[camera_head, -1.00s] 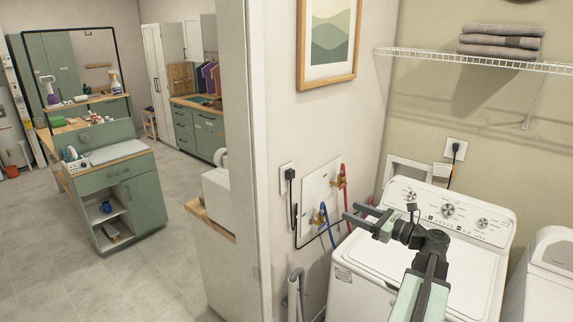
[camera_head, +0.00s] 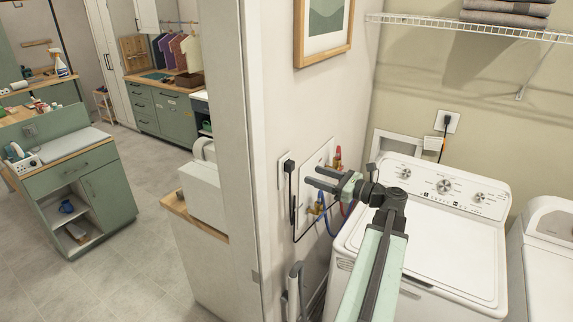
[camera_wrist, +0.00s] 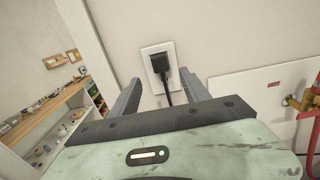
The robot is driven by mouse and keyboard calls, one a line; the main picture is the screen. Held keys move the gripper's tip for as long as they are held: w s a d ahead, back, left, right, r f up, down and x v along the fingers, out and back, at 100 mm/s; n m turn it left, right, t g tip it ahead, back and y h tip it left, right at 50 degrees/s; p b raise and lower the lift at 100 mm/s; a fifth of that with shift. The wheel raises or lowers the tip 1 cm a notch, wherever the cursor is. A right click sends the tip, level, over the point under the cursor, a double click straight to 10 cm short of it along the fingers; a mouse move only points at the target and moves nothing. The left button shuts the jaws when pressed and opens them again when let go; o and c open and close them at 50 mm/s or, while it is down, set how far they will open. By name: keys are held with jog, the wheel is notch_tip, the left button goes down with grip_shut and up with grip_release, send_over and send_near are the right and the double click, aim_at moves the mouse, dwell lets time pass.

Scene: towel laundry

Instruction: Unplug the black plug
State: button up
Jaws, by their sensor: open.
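A black plug (camera_head: 289,166) sits in a white wall outlet on the side wall, left of the washer hookups. Its black cord hangs down from it. In the wrist view the plug (camera_wrist: 160,63) is straight ahead in its white outlet plate (camera_wrist: 149,51). My gripper (camera_head: 311,176) is open and empty, just right of the plug in the head view. In the wrist view its two fingers (camera_wrist: 160,76) point at the wall on either side of the cord, with the plug just beyond the tips. I see no contact with the plug.
A second black plug (camera_head: 447,119) is in an outlet on the back wall. Water taps and hoses (camera_head: 337,160) are right of the near outlet. The white washer (camera_head: 450,230) stands below my arm. A door frame (camera_head: 245,130) edges the wall at left.

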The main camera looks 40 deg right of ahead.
jog(key=x, duration=0.9)
dwell(1.0)
grip_shut()
jog(key=shift+o, duration=2)
grip_release()
send_near(293, 168)
jog(key=shift+x, duration=0.8)
